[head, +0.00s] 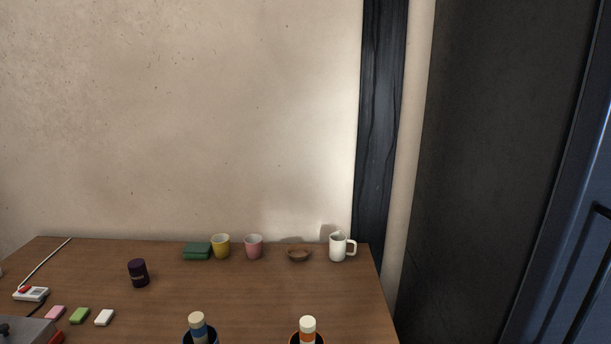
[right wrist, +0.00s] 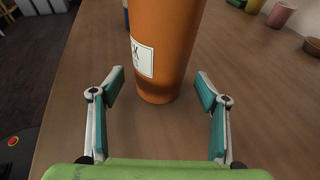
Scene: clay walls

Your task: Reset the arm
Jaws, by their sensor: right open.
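My right gripper (right wrist: 160,82) shows in the right wrist view. Its two teal-padded fingers are spread wide and hold nothing. An orange bottle (right wrist: 170,45) with a white label stands upright on the wooden table, just in front of the fingertips and centred between them. A gap shows on each side. What seems to be its cream cap (head: 307,324) shows at the bottom of the head view. My left gripper is in neither view, and no arm shows in the head view.
The wooden table (head: 170,300) stands against a clay wall. A blue bottle (head: 198,332) is left of the orange one. Along the back are a green cloth (head: 197,251), yellow cup (head: 221,246), pink cup (head: 254,247), brown bowl (head: 299,255) and white jug (head: 338,248). A dark can (head: 138,273) is left.

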